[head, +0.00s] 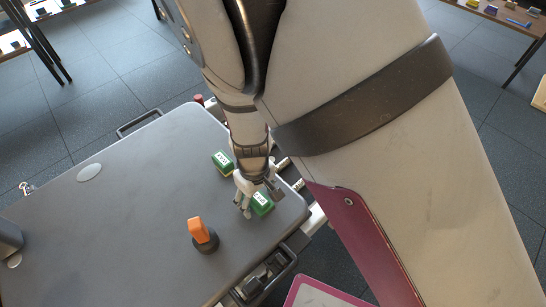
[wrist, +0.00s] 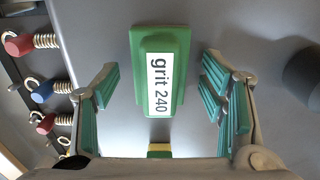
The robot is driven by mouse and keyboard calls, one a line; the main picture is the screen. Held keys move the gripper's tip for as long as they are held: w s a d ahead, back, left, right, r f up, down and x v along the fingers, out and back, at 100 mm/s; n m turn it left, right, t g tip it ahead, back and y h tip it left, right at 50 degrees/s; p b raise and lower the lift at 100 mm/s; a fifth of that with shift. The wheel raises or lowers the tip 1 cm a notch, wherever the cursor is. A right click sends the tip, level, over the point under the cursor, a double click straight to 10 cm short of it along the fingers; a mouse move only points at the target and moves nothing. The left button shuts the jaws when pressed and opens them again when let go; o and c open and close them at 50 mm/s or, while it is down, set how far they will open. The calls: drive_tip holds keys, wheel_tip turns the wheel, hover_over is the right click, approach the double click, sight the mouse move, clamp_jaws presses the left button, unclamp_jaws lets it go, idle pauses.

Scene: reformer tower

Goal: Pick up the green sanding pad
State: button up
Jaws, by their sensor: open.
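A green sanding pad (head: 262,202) with a white label lies on the grey case lid near its right edge. In the wrist view this green pad (wrist: 178,48) reads "grit 240" and sits centred ahead of my open fingers. My gripper (head: 257,197) is low over the lid, right by this pad. In the wrist view my gripper (wrist: 160,92) is empty, one finger on each side of the pad's outline. I cannot tell if the fingers touch it. A second green pad (head: 222,161) with a yellowish base lies behind; its yellow-and-green edge (wrist: 159,152) shows at the wrist view's bottom.
An orange knob (head: 198,230) on a dark round base stands on the grey case (head: 130,220) left of the near pad. Spring-loaded pins with red and blue caps (wrist: 42,92) line the case edge. The lid's left part is mostly clear.

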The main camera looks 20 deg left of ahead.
sight(257, 200)
drive_tip(key=c, duration=1.2)
drive_tip(key=shift+r, duration=0.15)
drive_tip(key=shift+c, duration=0.2)
wheel_tip(257, 200, up, 2)
drive_tip(key=shift+r+p, duration=0.25)
drive_tip(key=shift+p, duration=1)
drive_tip(key=shift+s+d+r+p, duration=0.25)
drive_tip(key=shift+s+r+p, duration=0.25)
drive_tip(key=shift+r+p, duration=0.05)
drive_tip(key=s+d+r, duration=0.1)
drive_tip(key=s+d, duration=0.6)
drive_tip(key=s, duration=0.5)
drive_tip(key=shift+s+d+p, duration=0.3)
drive_tip(key=shift+s+p, duration=0.1)
drive_tip(key=shift+p, duration=0.05)
drive_tip(key=shift+r, duration=0.1)
